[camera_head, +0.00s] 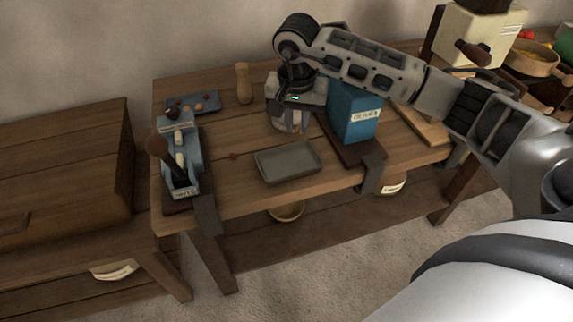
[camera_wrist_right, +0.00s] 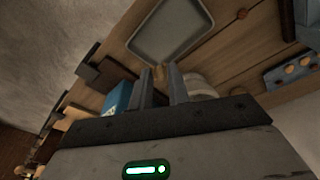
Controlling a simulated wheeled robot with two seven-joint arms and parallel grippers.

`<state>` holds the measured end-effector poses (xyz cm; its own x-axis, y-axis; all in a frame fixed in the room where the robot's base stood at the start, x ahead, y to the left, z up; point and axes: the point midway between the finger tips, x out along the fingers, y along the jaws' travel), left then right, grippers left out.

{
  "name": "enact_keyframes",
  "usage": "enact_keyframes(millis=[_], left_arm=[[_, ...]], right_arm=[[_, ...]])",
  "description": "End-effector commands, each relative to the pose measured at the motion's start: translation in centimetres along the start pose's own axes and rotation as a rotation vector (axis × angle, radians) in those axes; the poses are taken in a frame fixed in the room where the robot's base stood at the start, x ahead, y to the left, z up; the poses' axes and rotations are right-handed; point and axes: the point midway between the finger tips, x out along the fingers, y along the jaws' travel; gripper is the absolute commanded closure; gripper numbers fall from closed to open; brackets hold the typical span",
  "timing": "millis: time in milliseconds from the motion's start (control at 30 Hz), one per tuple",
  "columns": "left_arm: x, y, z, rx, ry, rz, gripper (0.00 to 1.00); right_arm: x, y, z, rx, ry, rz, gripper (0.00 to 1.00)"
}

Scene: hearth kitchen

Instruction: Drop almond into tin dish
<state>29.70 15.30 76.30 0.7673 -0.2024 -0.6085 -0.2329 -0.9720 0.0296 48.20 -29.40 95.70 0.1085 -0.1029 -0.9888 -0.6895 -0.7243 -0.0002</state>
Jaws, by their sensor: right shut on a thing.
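The tin dish (camera_head: 288,163) is a shallow grey rectangular tray lying on the wooden bench near its front edge. It also shows at the top of the right wrist view (camera_wrist_right: 165,58). My right gripper (camera_head: 290,124) is above the bench, behind the dish and apart from it. In the right wrist view, its two fingers (camera_wrist_right: 159,87) are close together around a small brown thing, apparently the almond (camera_wrist_right: 160,73), mostly hidden. A pale round jar (camera_wrist_right: 199,86) is beside the fingers. My left gripper is not in view.
A blue box (camera_head: 352,112) stands right of the gripper. A blue lever device (camera_head: 182,165) stands left of the dish. A dark tray with brown pieces (camera_head: 192,105) and a wooden peg (camera_head: 243,83) are behind. A small brown bit (camera_head: 233,156) lies left of the dish.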

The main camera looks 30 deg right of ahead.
Motion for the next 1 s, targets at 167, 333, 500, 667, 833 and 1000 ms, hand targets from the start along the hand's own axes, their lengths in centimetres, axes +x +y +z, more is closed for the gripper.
enact_keyframes(millis=[167,333,500,667,833,1000], left_arm=[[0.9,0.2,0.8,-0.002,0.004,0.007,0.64],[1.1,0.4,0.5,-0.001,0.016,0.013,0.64],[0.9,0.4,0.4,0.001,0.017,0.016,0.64],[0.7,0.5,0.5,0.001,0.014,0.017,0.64],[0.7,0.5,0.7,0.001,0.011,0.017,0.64],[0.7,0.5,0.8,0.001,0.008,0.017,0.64]], right_arm=[[2.6,0.0,0.5,-0.001,-0.002,0.001,0.91],[4.0,0.0,0.7,-0.001,-0.001,0.0,0.91],[4.1,0.0,0.7,-0.001,0.0,0.0,0.91],[4.1,0.0,0.7,-0.002,0.0,0.0,0.77],[4.1,0.0,0.7,-0.002,0.0,0.0,0.57],[4.0,0.0,0.7,-0.002,0.0,0.0,0.57]])
